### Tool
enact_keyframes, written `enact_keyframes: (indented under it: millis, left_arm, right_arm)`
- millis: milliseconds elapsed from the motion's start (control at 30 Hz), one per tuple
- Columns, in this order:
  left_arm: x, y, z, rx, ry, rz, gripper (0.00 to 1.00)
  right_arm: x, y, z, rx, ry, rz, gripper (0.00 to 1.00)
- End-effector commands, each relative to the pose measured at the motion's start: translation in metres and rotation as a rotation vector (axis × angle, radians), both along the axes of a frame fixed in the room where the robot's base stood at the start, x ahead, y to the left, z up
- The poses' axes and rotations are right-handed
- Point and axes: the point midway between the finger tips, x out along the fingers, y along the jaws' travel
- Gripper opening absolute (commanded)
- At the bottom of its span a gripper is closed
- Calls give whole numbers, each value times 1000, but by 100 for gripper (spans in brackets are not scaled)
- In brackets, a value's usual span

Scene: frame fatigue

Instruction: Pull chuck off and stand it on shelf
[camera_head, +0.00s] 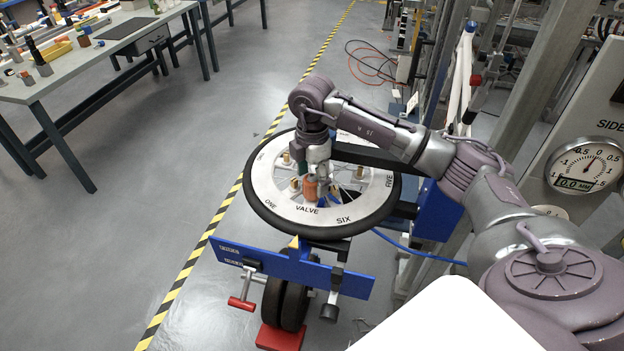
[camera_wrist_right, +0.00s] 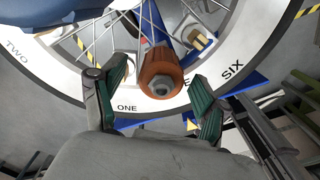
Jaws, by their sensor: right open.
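The chuck (camera_head: 310,190) is an orange-brown cylinder standing over the white ring of a spoked wheel (camera_head: 268,205) near the word VALVE. In the right wrist view the chuck (camera_wrist_right: 160,70) shows its grey hex end, between and just ahead of my right fingertips. My right gripper (camera_head: 318,172) is open beside the chuck, its green-padded fingers (camera_wrist_right: 160,92) apart in the wrist view, with no clear contact. Where the chuck joins the wheel is hidden. I cannot tell which surface is the shelf. My left gripper is not in view.
Brass-coloured fittings (camera_head: 287,158) stand on the wheel. Below it is a blue bar (camera_head: 345,282) with clamps and a red T-handle (camera_head: 241,303). A dial gauge panel (camera_head: 585,165) stands at right. A loaded workbench (camera_head: 75,75) is at upper left; the floor between is clear.

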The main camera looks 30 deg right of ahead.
Motion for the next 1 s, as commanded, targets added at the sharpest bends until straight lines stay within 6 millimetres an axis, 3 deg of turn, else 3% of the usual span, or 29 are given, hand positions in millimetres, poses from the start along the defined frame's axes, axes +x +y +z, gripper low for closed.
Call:
enact_keyframes:
  millis: [67, 167, 533, 933, 967, 1000]
  left_arm:
    - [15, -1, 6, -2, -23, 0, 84]
    - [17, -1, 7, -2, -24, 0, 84]
    - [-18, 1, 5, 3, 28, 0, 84]
    - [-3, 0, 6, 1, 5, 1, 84]
    - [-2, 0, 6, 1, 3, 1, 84]
    - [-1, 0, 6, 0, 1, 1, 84]
  right_arm:
    - [0, 0, -8, 0, 2, -1, 74]
    - [0, 0, -17, 0, 1, -1, 74]
    - [0, 0, -23, 1, -1, 0, 74]
    - [0, 0, -22, 0, -1, 1, 9]
    - [0, 0, -22, 0, -1, 1, 39]
    - [0, 0, -22, 1, -1, 1, 32]
